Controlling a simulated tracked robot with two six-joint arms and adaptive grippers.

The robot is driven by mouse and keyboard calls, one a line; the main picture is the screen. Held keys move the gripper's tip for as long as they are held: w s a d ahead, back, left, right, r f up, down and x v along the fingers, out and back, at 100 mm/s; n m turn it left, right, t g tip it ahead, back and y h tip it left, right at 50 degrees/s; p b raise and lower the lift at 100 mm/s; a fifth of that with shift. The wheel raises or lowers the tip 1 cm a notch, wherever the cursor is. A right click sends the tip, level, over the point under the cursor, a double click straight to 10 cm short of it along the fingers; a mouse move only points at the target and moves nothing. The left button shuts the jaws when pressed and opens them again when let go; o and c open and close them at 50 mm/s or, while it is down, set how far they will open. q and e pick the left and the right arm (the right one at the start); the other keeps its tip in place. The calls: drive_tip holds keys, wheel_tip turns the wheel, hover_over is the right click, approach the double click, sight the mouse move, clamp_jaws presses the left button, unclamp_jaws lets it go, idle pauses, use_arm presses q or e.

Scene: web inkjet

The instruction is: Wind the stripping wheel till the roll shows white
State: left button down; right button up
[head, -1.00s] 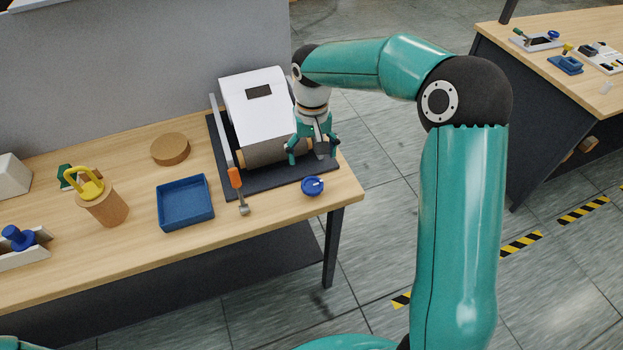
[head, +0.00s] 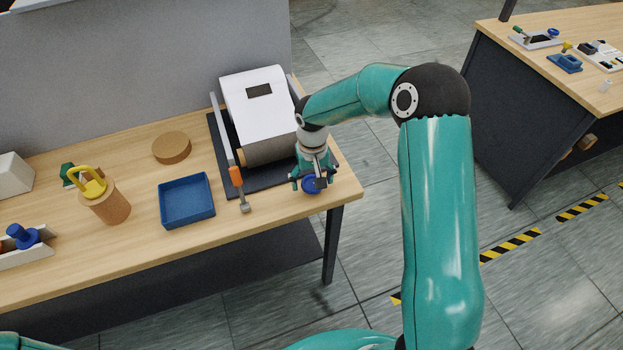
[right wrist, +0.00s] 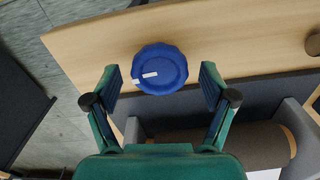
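The blue stripping wheel (right wrist: 160,69), with white marks on its face, is at the table's front right. In the head view its blue edge (head: 309,188) shows under my right gripper (head: 311,182), which hides most of it. In the right wrist view the right gripper (right wrist: 160,78) is open, one finger on each side of the wheel, with gaps and no visible contact. The roll (head: 269,151) lies at the front of the white printer (head: 258,100) and looks grey-brown. It also shows in the right wrist view (right wrist: 250,137). My left gripper is out of view.
An orange-handled tool (head: 237,178) lies close left of the wheel. Farther left are a blue tray (head: 187,221), a round brown disc (head: 171,147) and a brown pot with a yellow handle (head: 108,207). The table's right edge is near the gripper.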

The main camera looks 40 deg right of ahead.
drive_tip(key=c, duration=1)
drive_tip(key=shift+f+n+b, duration=0.15)
drive_tip(key=shift+n+b, duration=0.9)
drive_tip(key=shift+n, duration=0.65)
drive_tip(key=o, duration=1.2)
drive_tip(key=shift+c, duration=0.2)
drive_tip(key=shift+r, duration=0.2)
